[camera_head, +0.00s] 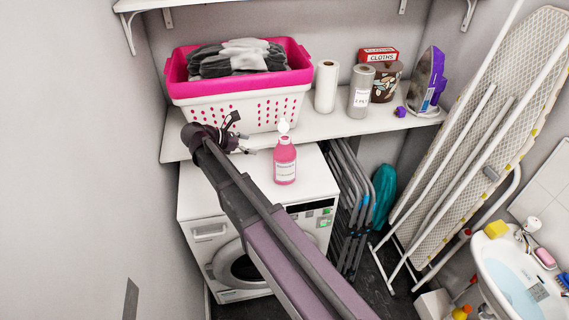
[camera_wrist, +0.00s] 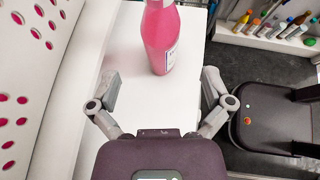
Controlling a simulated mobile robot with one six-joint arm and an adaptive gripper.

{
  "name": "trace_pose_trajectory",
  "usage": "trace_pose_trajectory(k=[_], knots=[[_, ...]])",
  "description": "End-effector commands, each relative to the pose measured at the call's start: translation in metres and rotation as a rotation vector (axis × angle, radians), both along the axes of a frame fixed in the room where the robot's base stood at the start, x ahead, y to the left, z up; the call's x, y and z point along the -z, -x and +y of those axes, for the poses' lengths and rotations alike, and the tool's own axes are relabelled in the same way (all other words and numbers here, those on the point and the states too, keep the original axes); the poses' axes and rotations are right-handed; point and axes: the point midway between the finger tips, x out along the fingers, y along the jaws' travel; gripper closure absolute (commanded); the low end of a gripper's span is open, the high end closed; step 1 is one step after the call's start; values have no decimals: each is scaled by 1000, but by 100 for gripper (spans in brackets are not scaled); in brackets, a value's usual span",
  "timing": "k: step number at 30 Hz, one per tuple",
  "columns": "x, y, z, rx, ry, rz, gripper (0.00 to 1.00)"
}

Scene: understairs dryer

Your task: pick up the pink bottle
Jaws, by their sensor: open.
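The pink bottle (camera_head: 285,163) has a white pump top and a pale label. It stands upright on top of the white dryer (camera_head: 250,185), near its back right. My gripper (camera_head: 246,144) is just left of the bottle in the head view, partly hidden by my arm. In the wrist view the bottle (camera_wrist: 160,40) stands ahead of my gripper (camera_wrist: 159,88), roughly centred between the spread fingers. The fingers are open and empty, and apart from the bottle. The bottle's top is cut off in the wrist view.
A pink and white laundry basket (camera_head: 240,105) sits on the shelf (camera_head: 330,125) behind, its perforated wall close on the left in the wrist view. Paper rolls (camera_head: 326,86) stand right of it. Folded chairs (camera_head: 350,205) lean right of the dryer. An ironing board (camera_head: 490,130) leans further right.

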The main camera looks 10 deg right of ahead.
Motion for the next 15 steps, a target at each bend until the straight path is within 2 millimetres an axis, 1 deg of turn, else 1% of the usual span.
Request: trace_pose_trajectory(k=[8,11,15], knots=[[4,-1,-5,2,-2,-1,0],[9,-2,-12,2,-2,-1,0],[19,-4,-27,2,-2,-2,0]])
